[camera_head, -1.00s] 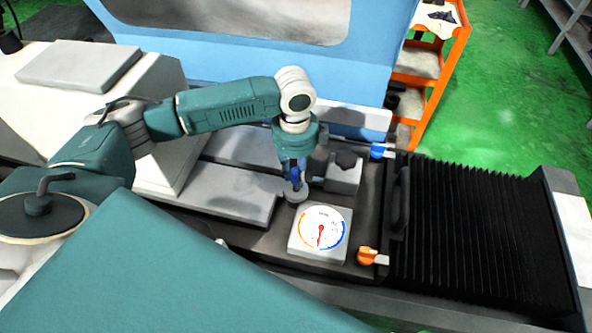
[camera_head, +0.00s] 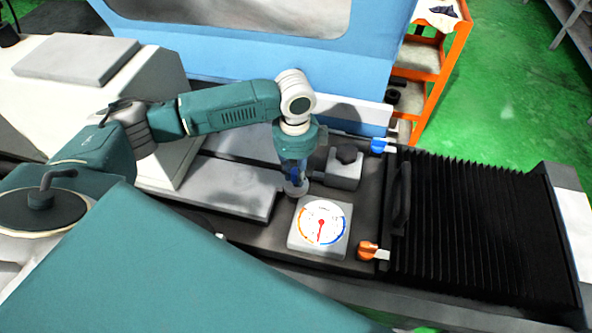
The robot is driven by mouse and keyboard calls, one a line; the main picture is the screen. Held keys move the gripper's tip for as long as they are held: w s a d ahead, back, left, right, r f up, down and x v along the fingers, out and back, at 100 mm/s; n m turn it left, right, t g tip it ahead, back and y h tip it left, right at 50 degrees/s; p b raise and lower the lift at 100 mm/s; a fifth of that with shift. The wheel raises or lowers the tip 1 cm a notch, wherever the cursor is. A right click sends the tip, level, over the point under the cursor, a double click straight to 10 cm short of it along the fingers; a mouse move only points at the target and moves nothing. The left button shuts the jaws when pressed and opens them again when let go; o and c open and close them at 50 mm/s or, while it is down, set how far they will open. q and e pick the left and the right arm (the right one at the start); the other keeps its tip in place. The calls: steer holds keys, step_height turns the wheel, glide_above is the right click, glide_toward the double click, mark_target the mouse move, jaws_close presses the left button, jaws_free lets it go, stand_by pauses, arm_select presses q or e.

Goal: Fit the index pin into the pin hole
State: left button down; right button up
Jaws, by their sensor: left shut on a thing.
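My left gripper (camera_head: 296,178) points straight down from the wrist, just behind the white dial plate (camera_head: 301,239). It is shut on a small grey piece, which I take to be the index pin (camera_head: 296,189); only its round lower part shows below the fingers. The piece is close above or at the machine bed, and I cannot tell whether it touches. The pin hole cannot be made out; the gripper and the pin may cover it. My right gripper is not in view.
A grey block with a dark knob (camera_head: 345,168) stands close right of the gripper. A blue-handled lever (camera_head: 379,146) and an orange-handled lever (camera_head: 367,250) sit along the right. Black bellows (camera_head: 480,230) lie beyond. A flat grey slab (camera_head: 225,192) lies to the left.

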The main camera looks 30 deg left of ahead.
arm_select(q)
steer(key=shift+f, duration=0.85)
steer(key=c, duration=1.4)
jaws_free()
steer(key=shift+c, duration=0.2)
steer(key=shift+r, duration=0.1)
step_height(320, 180, up, 12)
steer(key=shift+f, duration=0.1)
